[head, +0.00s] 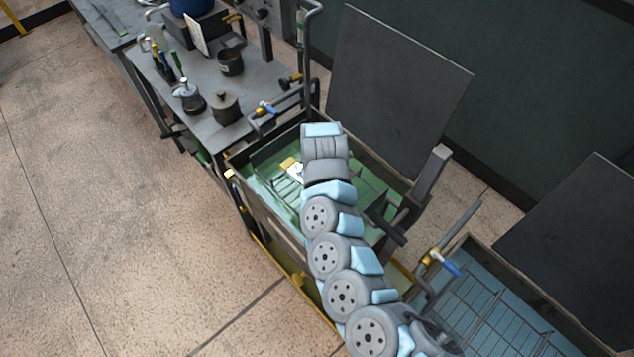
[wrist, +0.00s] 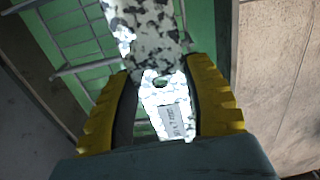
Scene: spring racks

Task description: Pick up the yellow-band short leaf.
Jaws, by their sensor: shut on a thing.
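My gripper (wrist: 166,80), with yellow ridged fingers, is shut on a flat, speckled grey-white leaf (wrist: 145,28) in the wrist view. The leaf runs from between the fingers up past the top edge of the view. Its near end has a dark hole and a pale label with small print. No yellow band shows on the part in view. Green liquid or floor and grey rack wires lie behind the leaf. In the head view my arm hides most of the gripper; a small yellow and white patch (head: 293,168) shows beside it, and I cannot tell whether it is finger or leaf.
The green tank (head: 268,222) with a wire rack lies under my arm, its dark lid (head: 394,75) standing open behind. A blue tank (head: 480,305) with a rack is at lower right. A grey bench (head: 190,70) with pots and tools stands at upper left.

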